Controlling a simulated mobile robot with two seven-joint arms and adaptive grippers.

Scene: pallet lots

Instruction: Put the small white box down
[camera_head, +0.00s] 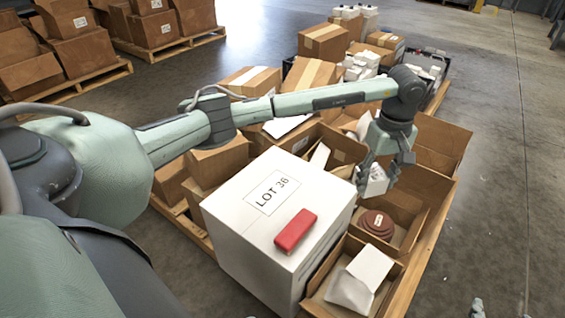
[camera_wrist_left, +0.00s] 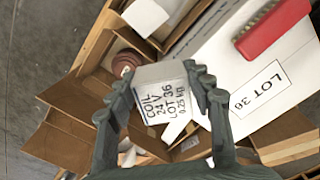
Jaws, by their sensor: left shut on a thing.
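My left gripper (camera_head: 377,176) is shut on the small white box (camera_head: 376,183), above the open cartons on the pallet. In the left wrist view, the gripper's fingers (camera_wrist_left: 163,76) grip the small white box (camera_wrist_left: 162,98) from both sides. Its face reads COIL 24 V LOT 36 0.25 kg.
An open carton (camera_head: 408,243) right of the large box holds a reddish-brown round part (camera_head: 377,222). A nearer carton (camera_head: 318,298) holds a white block (camera_head: 370,266). More cartons crowd the pallet behind. Concrete floor (camera_head: 500,190) is clear to the right.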

